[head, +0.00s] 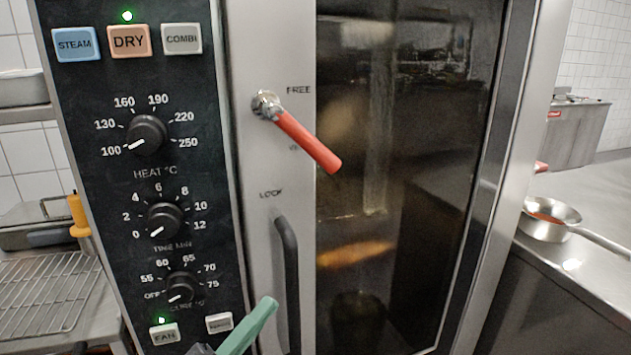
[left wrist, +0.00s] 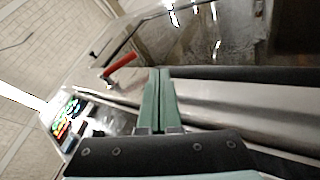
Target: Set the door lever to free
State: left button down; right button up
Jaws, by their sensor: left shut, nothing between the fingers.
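The door lever (head: 308,140) has a red grip and a metal pivot at the left edge of the oven door. It points down and to the right, its tip lower than the FREE mark (head: 298,90) and level with or below a partly covered mark. The LOCK mark (head: 270,194) is lower down. My left gripper (head: 268,304), with green fingers, is below the lever and apart from it, near the bottom of the head view. In the left wrist view its fingers (left wrist: 163,72) are together and empty, with the red lever (left wrist: 121,63) to their left. My right gripper is not in view.
A dark door handle (head: 288,275) stands below the lever, close to my left gripper. The control panel (head: 205,190) with knobs and buttons is on the left. A pan (head: 550,228) sits on the counter at right. A wire rack (head: 50,295) is at far left.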

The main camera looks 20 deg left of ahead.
aim_at(312, 156)
pick_arm(q)
notch_tip(312, 156, up, 8)
jog(key=a+n+h+p, duration=0.2)
jog(key=a+n, duration=0.1)
jog(key=n, duration=0.1)
jog(key=shift+t, duration=0.4)
jog(key=p+x, duration=0.4)
jog(key=x, duration=1)
jog(key=shift+s+d+r+p, duration=0.1)
jog(key=shift+r+p, duration=0.1)
jog(key=shift+p, duration=0.1)
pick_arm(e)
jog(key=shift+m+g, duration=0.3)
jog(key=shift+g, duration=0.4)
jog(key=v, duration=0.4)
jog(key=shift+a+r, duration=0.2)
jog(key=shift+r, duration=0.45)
pick_arm(q)
jog(key=shift+d, duration=0.1)
